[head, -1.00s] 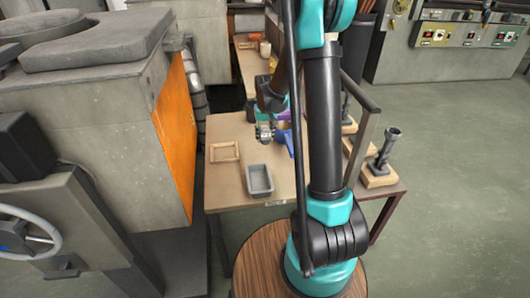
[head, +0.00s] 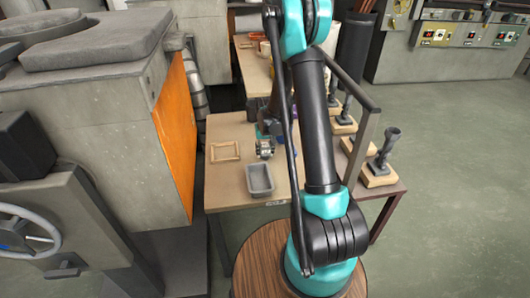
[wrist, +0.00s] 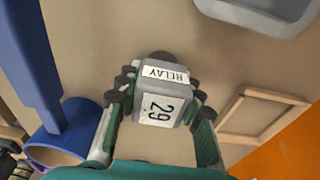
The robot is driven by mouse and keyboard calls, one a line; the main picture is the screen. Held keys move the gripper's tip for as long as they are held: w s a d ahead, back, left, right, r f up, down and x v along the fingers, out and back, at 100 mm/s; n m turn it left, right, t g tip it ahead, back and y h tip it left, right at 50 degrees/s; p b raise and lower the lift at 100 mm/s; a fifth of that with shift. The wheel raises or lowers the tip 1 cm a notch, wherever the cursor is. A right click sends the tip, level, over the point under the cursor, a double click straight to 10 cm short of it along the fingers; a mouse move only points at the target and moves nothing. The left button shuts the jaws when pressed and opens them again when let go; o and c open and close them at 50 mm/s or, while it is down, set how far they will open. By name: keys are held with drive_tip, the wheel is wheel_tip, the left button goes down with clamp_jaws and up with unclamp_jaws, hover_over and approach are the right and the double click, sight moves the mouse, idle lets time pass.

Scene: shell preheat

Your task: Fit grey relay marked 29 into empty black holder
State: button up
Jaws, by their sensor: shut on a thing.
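The grey relay (wrist: 160,88) has a white label reading RELAY and 29. In the wrist view it sits between the two fingers of my gripper (wrist: 160,100), which is shut on it. The label faces the wrist camera. In the head view my gripper (head: 264,150) is over the tan table, just behind the grey tray; the relay is too small to make out there. I cannot make out an empty black holder in either view.
A grey tray (head: 260,180) and a shallow wooden frame (head: 225,151) are on the table (head: 230,190). Dark posts on wooden bases (head: 383,165) stand at the right.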

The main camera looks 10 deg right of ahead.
drive_tip(key=shift+f, duration=0.1)
drive_tip(key=o, duration=1.2)
